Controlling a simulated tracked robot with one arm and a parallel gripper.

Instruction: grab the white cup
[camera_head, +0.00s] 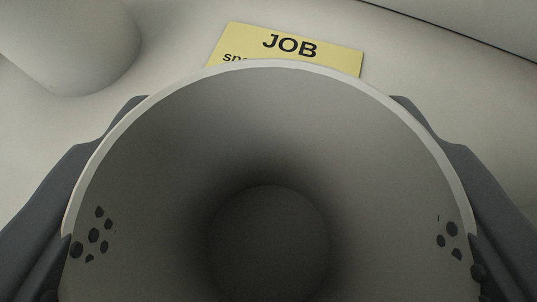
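The white cup (270,125) fills the lower middle of the camera_head view. I look down through its round open mouth to its darker bottom. My gripper (268,106) has one dark grey finger on each side of the cup, both pressed against its outer wall. Small dark bumps show through the wall at the left and right, where the fingers meet it. The cup's outside and base are hidden, so I cannot tell whether it is lifted off the surface.
A yellow card (320,52) with the word JOB lies beyond the cup, its lower part hidden by the rim. A pale rounded object (70,40) stands at the upper left. A dark line crosses the upper right. The pale surface (440,70) right of the card is clear.

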